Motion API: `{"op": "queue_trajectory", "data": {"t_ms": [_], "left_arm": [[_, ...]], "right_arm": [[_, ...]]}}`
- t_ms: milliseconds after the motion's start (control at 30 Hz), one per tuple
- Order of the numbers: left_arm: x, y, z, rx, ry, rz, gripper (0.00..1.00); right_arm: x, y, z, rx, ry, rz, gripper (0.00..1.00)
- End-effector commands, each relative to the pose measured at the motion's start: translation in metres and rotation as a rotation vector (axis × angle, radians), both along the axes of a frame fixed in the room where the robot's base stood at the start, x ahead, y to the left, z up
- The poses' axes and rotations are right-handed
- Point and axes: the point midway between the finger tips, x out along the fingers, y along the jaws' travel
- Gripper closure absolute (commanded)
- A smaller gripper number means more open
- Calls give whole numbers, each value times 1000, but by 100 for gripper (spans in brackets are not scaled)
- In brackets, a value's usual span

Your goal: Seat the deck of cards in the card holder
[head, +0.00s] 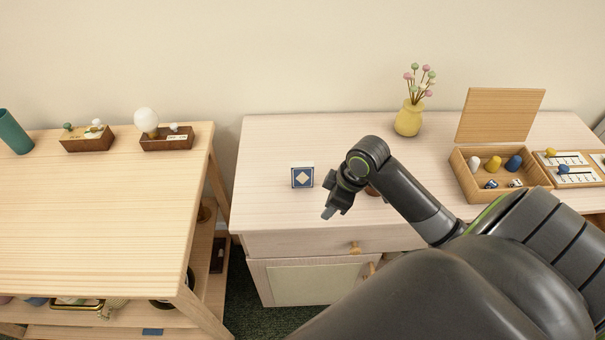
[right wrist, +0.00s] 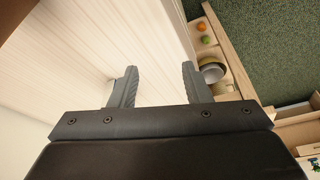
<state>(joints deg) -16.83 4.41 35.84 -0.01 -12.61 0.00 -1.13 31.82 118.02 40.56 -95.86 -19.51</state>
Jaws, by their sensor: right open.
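The deck of cards (head: 302,178), blue with a pale diamond and a white strip along its top, is on the pale wood desk, left of my right gripper (head: 334,208). My right gripper is open and empty above the desk's front part, a little right of and nearer than the deck. In the right wrist view its two fingers (right wrist: 158,88) are apart with only desk surface between them. A small brown object (head: 372,191) is mostly hidden behind my right arm; I cannot tell if it is the card holder. My left gripper is not in view.
The desk (head: 270,140) also holds a yellow vase with flowers (head: 408,118), an open wooden box (head: 470,185) with game pieces and a scoring tray (head: 573,182). A wooden table (head: 90,190) stands left across a gap. The desk behind the deck is clear.

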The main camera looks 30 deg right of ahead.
Motion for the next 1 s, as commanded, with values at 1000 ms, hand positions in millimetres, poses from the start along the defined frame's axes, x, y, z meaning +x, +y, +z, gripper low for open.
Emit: {"op": "queue_trajectory", "data": {"t_ms": [1000], "left_arm": [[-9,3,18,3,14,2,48]], "right_arm": [[114,-25,95,77,-51,405,56]]}}
